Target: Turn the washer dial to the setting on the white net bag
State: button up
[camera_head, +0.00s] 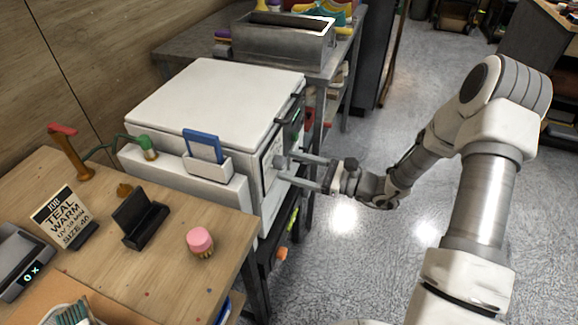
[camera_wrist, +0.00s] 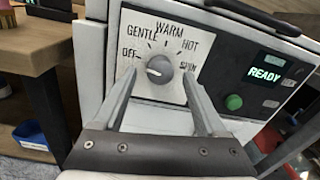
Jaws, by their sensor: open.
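The washer (camera_head: 215,95) is a white box with its control panel on the right side. In the wrist view its grey round dial (camera_wrist: 160,69) sits on a white plate marked OFF, GENTLE, WARM, HOT and SPIN. The dial's white mark is on its left side, toward OFF. My gripper (camera_head: 300,172) is at the panel, open, with one finger on each side of the dial; I cannot tell whether they touch it. A teal bundle with white cord (camera_head: 70,312) is cut off at the bottom left; I cannot tell whether it is the white net bag.
The panel has a lit READY display (camera_wrist: 265,77) and a green button (camera_wrist: 234,102). A job card (camera_head: 64,217) on the wooden table reads TEAL, WARM, UV 10 MIN, SIZE 40. A black stand (camera_head: 140,217) and pink-topped object (camera_head: 200,240) are nearby. Open floor lies right.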

jog(key=shift+x, duration=0.8)
grip_shut()
